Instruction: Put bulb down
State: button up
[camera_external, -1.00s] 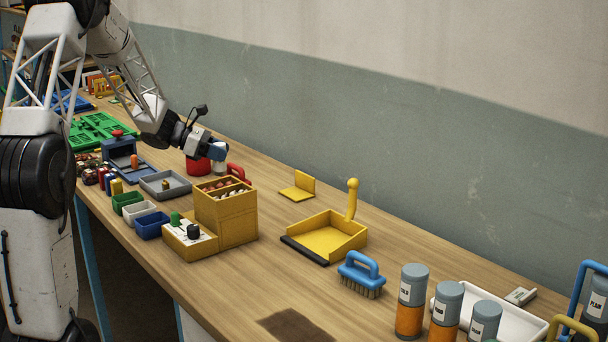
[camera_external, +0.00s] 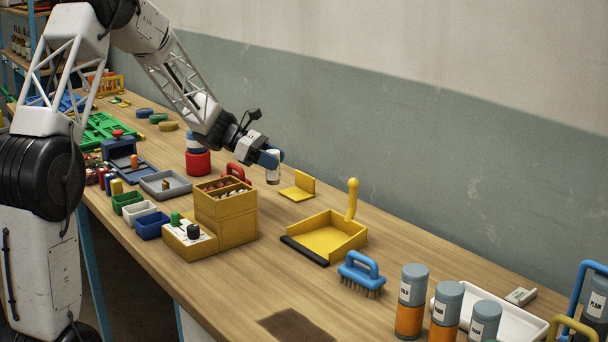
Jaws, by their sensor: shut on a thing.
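My gripper (camera_external: 271,160) is above the middle of the wooden table, behind the yellow divided box and left of the small yellow angled plate. It is shut on the bulb (camera_external: 273,175), a small pale, glassy piece that hangs upright below the blue fingertips. The bulb's top is hidden by the fingers. Whether its lower end touches the table is hard to tell at this size.
The yellow box (camera_external: 225,217), red handle (camera_external: 238,172), red-based container (camera_external: 198,161) and small yellow plate (camera_external: 299,189) stand around my gripper. A yellow dustpan (camera_external: 330,238) and blue brush (camera_external: 360,275) are to the right. Bare tabletop lies between the box and dustpan.

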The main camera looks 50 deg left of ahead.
aim_at(273, 181)
jog(key=shift+f, duration=3.1)
jog(key=shift+f, duration=1.9)
jog(key=shift+f, duration=0.15)
jog(key=o, duration=0.9)
jog(key=shift+o, duration=0.2)
